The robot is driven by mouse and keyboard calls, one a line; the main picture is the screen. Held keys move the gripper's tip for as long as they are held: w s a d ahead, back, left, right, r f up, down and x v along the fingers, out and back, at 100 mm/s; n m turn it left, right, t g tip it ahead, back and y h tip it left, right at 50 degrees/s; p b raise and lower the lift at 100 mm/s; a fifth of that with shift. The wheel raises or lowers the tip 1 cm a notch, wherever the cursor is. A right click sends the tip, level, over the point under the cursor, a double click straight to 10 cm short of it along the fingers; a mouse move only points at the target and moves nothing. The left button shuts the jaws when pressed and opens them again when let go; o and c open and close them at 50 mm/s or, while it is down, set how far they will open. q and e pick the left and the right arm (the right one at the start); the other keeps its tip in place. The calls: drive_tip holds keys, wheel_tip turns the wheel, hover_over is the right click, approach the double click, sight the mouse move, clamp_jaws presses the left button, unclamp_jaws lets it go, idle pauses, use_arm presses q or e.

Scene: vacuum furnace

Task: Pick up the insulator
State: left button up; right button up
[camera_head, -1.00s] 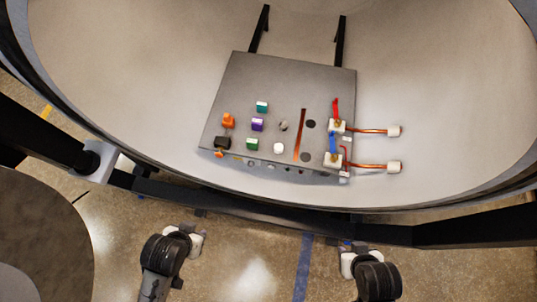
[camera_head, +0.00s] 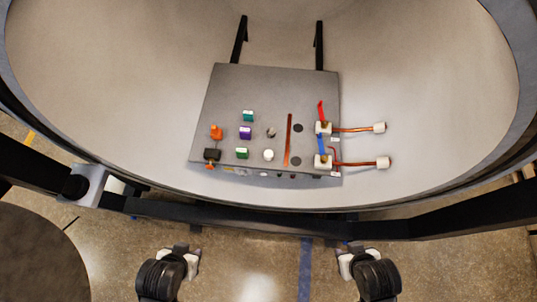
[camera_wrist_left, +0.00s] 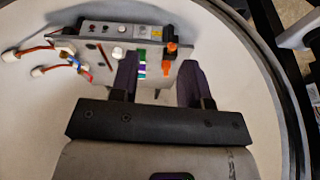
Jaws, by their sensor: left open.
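No piece is labelled as the insulator; a white round knob-like piece (camera_head: 268,155) on the grey panel (camera_head: 222,90) and white blocks on the copper leads (camera_head: 323,128) are the pale candidates. The white round piece also shows in the left wrist view (camera_wrist_left: 118,53). My left gripper (camera_wrist_left: 160,85) is open, its two dark fingers pointing towards the panel, with nothing seen between them but panel and parts beyond. In the head view my left gripper (camera_head: 190,258) is low, in front of the chamber rim. My right gripper (camera_head: 346,258) is also low there; its jaws are too small to judge.
The panel lies inside a round pale chamber with a dark rim bar (camera_head: 270,222) in front. Orange (camera_head: 216,132), green (camera_head: 242,153), purple (camera_head: 245,132) and teal (camera_head: 248,116) pieces stand on it. Copper leads with white ends (camera_head: 383,162) stick out right.

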idle(0.3)
use_arm(q)
drive_tip(key=o, duration=0.6)
drive_tip(key=shift+w, duration=0.1)
